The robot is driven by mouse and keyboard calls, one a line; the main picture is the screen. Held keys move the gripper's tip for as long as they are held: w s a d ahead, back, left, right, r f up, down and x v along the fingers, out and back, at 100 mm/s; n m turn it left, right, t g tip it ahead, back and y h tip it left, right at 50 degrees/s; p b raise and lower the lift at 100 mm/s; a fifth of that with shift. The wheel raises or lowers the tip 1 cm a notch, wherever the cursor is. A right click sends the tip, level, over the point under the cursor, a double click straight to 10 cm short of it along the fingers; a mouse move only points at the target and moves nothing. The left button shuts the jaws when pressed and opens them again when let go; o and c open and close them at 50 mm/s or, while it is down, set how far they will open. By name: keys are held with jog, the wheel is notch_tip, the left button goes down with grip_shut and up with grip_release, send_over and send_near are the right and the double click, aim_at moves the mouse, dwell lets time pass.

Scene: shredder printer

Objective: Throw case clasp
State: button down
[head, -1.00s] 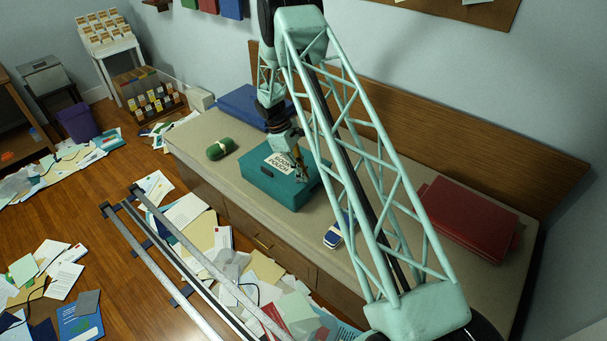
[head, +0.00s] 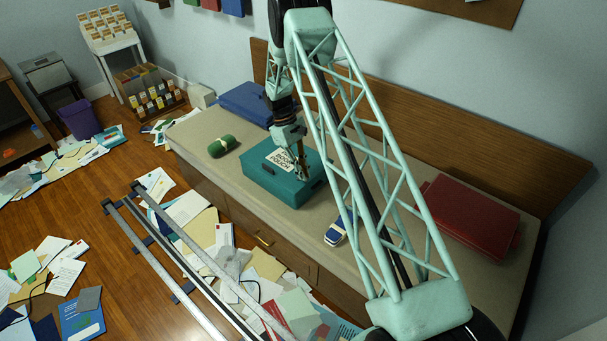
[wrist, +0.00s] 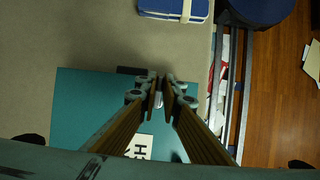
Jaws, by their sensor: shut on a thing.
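The teal case (head: 262,188) lies flat and closed on the long counter, with a white lettered label (head: 277,160) on its lid. In the wrist view the case (wrist: 80,105) fills the lower middle, with a dark bar (wrist: 131,71) at its edge. My gripper (head: 303,177) points down at the case's right part. In the wrist view my gripper's fingertips (wrist: 160,84) are close together at the case's edge, right of the dark bar. They are shut on what seems to be the clasp, which they mostly hide.
A blue-and-white bundle (head: 338,229) lies right of the case; a green roll (head: 222,146) lies left. A blue case (head: 245,103) is behind, a red case (head: 468,215) at far right. Metal rails (head: 190,252) run along the paper-strewn floor. The counter (head: 205,125) has bare room on the left.

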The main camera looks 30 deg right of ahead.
jog(key=c, duration=2.8)
grip_release()
jog(key=v, duration=1.2)
